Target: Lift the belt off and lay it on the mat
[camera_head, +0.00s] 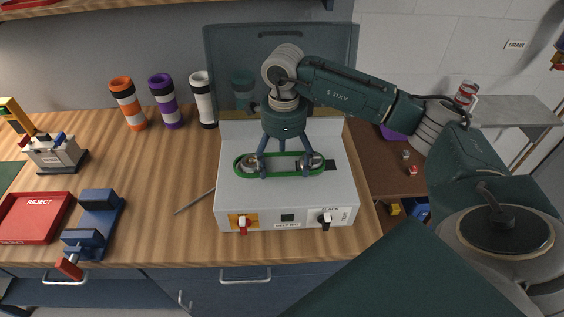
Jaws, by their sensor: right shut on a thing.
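The green belt (244,174) is a long loop on top of the white machine box (228,203). It appears to run around two round pulleys, the left one (250,161) and the right one (315,160). My right gripper (284,172) points down over the middle of the belt and is shut on it; the fingers partly cover the loop. I cannot tell whether the belt is raised from the pulleys. A green flat patch (9,173), perhaps the mat, shows at the left edge of the bench. My left gripper is not in view.
A tinted panel (225,70) stands upright behind the box. Orange (127,103), purple (166,101) and white (203,100) tubes stand at the back. A red tray (35,218), blue vise (97,215) and thin rod (193,202) are left. The bench between is mostly clear.

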